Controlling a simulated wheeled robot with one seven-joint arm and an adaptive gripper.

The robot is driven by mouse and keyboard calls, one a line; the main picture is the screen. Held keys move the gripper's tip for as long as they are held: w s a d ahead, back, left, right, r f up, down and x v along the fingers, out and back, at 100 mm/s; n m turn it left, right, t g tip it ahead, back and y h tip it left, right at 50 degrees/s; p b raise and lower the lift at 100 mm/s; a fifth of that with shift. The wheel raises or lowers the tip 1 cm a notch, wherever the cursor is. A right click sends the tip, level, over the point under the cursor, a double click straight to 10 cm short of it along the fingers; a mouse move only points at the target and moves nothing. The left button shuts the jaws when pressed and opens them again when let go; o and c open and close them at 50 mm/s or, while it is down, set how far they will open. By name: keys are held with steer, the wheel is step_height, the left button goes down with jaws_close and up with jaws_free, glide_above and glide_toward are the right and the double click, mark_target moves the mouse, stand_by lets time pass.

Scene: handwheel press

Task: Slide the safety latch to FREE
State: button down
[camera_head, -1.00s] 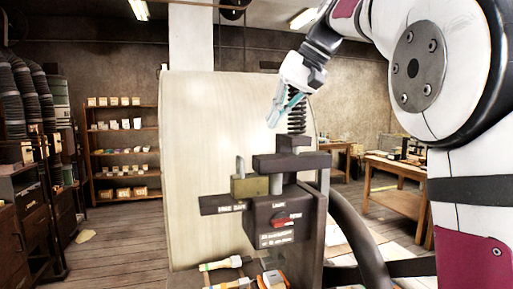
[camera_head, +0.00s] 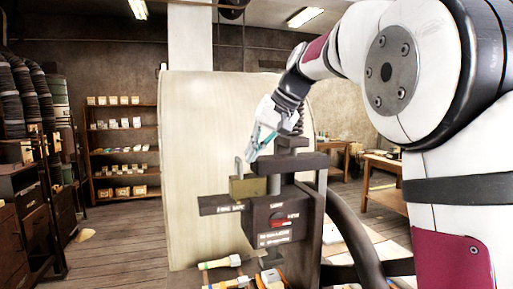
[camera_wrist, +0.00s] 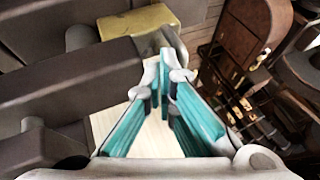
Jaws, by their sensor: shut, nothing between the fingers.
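A brass-coloured block (camera_head: 248,187) with an upright grey peg (camera_head: 238,168), apparently the safety latch, sits on a dark horizontal bar (camera_head: 215,205) of the press. Small labels on the bar are too blurred to read. My gripper (camera_head: 252,158) is shut and empty, pointing down and left just above the block and right of the peg. In the wrist view the brass block (camera_wrist: 140,20) is beyond the shut teal fingertips (camera_wrist: 165,60), with a rounded grey post (camera_wrist: 82,37) beside it. Whether the fingers touch the block cannot be told.
The dark press body (camera_head: 285,222) with a red tab (camera_head: 287,221) stands below my gripper. A spring stands behind my gripper, partly hidden. Tools (camera_head: 225,262) lie at the press's foot. Free air lies to the left.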

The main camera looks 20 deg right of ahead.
mark_target(237, 179)
steer(key=a, duration=0.4)
steer(key=shift+a, duration=0.15)
steer(key=shift+r, duration=0.1)
